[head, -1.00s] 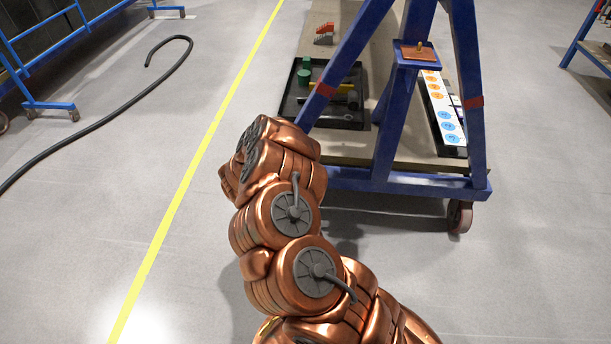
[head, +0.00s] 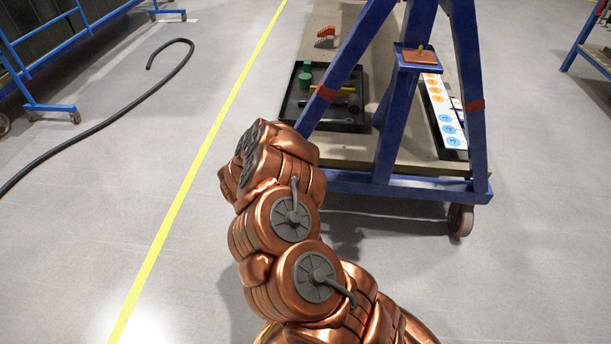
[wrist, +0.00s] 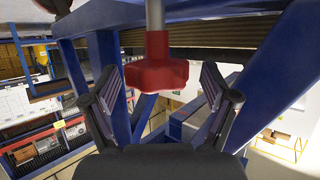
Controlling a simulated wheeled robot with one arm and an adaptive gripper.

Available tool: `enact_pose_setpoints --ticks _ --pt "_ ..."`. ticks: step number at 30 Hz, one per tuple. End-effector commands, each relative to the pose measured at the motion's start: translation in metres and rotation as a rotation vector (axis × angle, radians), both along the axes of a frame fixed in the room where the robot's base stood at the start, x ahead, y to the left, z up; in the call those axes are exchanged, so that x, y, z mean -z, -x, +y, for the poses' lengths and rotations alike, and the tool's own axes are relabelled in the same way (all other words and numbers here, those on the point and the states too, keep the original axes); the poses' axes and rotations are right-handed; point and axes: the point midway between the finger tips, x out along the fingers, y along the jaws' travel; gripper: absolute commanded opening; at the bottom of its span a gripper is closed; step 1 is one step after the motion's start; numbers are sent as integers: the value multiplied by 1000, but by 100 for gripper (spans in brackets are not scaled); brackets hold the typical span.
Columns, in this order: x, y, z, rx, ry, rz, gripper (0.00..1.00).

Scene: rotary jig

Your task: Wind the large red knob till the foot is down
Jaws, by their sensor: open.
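In the wrist view the large red knob (wrist: 156,75) hangs at the lower end of a grey vertical rod (wrist: 155,15). My gripper (wrist: 160,92) is open, with one dark finger on each side of the knob and clear gaps between. I cannot tell how far the knob lies along the fingers in depth. The foot is not recognisable in either view. In the head view my copper arm reaches up beside the blue frame (head: 388,130), and its end hides my gripper.
The blue frame's beams surround the knob closely. In the head view a black tray (head: 292,100) with green pieces and tools lies on the wooden board. A white strip (head: 440,105) with coloured circles lies right. A black hose (head: 110,118) lies on the left floor.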

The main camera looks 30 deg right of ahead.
Motion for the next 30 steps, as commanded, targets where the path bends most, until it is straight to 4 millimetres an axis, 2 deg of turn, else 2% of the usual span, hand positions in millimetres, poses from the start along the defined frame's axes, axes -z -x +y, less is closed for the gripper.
enact_pose_setpoints --ticks 8,21,30 --pt "-4 1 10 0 -1 0 86" --pt "-34 10 84 -5 -3 -1 86" --pt "-45 15 109 -1 0 0 86"
